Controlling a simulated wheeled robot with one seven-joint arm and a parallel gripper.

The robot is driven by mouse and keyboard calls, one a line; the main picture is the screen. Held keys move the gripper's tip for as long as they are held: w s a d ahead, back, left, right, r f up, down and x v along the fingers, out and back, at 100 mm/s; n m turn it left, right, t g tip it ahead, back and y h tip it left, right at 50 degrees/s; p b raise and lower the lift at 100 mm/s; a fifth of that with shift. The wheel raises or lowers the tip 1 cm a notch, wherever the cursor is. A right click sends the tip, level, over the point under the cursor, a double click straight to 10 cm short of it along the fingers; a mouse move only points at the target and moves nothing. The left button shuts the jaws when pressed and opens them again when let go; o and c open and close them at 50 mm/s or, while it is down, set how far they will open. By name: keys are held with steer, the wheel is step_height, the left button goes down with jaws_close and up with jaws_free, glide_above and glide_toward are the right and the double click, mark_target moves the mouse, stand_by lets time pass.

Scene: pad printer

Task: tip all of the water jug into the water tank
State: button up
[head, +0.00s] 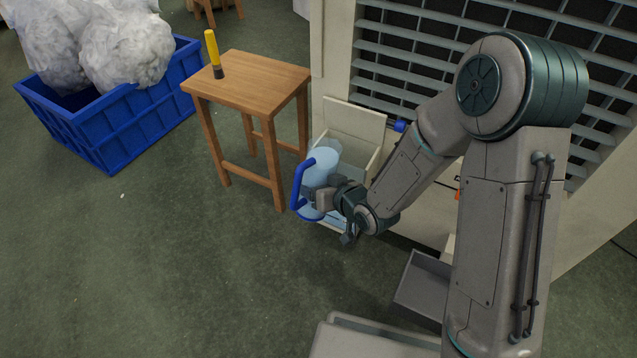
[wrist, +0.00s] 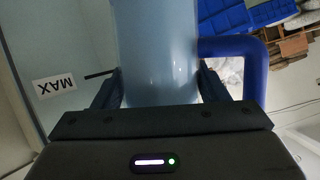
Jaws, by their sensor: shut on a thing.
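The water jug (head: 322,163) is a pale blue, see-through vessel with a dark blue handle (head: 298,185) on its left. My gripper (head: 324,197) is shut on the jug's body, and its fingers flank the jug (wrist: 157,50) in the wrist view. The water tank (head: 367,147) is a cream, open-topped box low on the machine's front, with a raised panel behind it. The jug is in front of the tank's left part and hides some of it. A wall with a MAX mark (wrist: 53,86) shows beside the jug. I cannot tell the jug's exact tilt or how much water it holds.
A wooden stool (head: 250,80) with a yellow-handled tool (head: 212,52) on it stands just left of the tank. A blue crate (head: 120,120) of white bags is farther left. The louvred machine (head: 420,50) rises behind. Floor at the front left is clear.

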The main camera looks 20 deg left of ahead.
mark_target(309, 160)
steer(key=shift+r+m+g+p, duration=0.65)
steer(key=shift+r+p, duration=0.4)
steer(key=shift+p, duration=1.55)
steer(key=shift+s+a+r+m+g+y+p, duration=0.1)
steer(key=shift+r+m+g+y+p, duration=0.45)
steer(key=shift+p, duration=1.5)
steer(key=shift+s+a+r+m+g+y+p, duration=0.1)
steer(key=shift+s+r+m+g+p, duration=0.15)
steer(key=shift+r+p, duration=0.75)
steer(key=shift+s+a+r+m+g+y+p, duration=0.1)
steer(key=shift+s+r+m+g+p, duration=0.2)
steer(key=shift+p, duration=1.4)
steer(key=shift+s+a+r+m+g+y+p, duration=0.1)
steer(key=shift+r+m+g+p, duration=0.35)
steer(key=shift+p, duration=0.9)
steer(key=shift+s+r+m+g+p, duration=0.1)
steer(key=shift+r+m+g+p, duration=0.25)
steer(key=shift+r+p, duration=0.9)
steer(key=shift+r+m+g+y+p, duration=0.35)
steer(key=shift+m+y+p, duration=0.1)
steer(key=shift+p, duration=1.25)
steer(key=shift+r+m+g, duration=0.4)
steer(key=shift+r+g, duration=0.1)
steer(key=shift+r+y, duration=0.2)
steer(key=shift+y, duration=0.1)
steer(key=shift+f+b, duration=0.1)
steer(key=shift+b, duration=0.2)
steer(key=shift+b, duration=0.55)
